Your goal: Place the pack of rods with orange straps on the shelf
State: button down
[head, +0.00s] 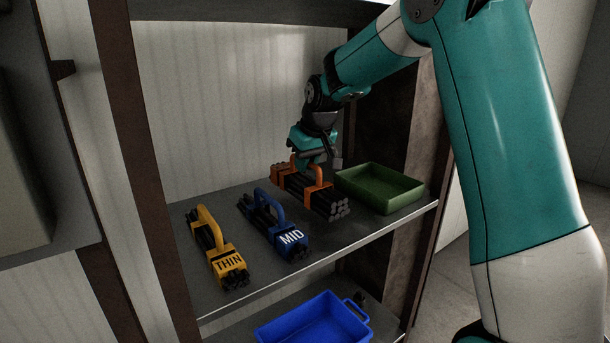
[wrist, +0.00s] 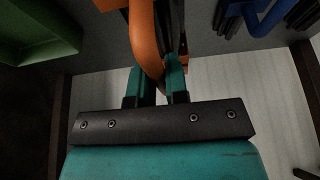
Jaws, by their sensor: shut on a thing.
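The pack of dark rods with orange straps (head: 318,196) is at the shelf (head: 355,228), between the blue-strapped pack and the green tray. Whether it rests on the shelf or hangs just above it, I cannot tell. My gripper (head: 311,162) is above the pack, shut on its orange handle. In the wrist view the teal fingers (wrist: 157,85) close around the orange handle (wrist: 146,38). Most of the rods are hidden there.
A blue-strapped pack marked MID (head: 275,225) and a yellow-strapped pack marked THIN (head: 218,248) lie to the left on the same shelf. A green tray (head: 408,199) is close on the right. A blue bin (head: 315,325) is on a lower shelf. Dark uprights frame the shelf.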

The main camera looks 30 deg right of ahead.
aim_at(305, 179)
jog(key=shift+d+f+p, duration=0.1)
jog(key=shift+f+p, duration=0.45)
jog(key=shift+f, duration=1.3)
jog(key=shift+f, duration=0.1)
jog(key=c, duration=1.1)
grip_release()
jog(key=shift+s, duration=0.1)
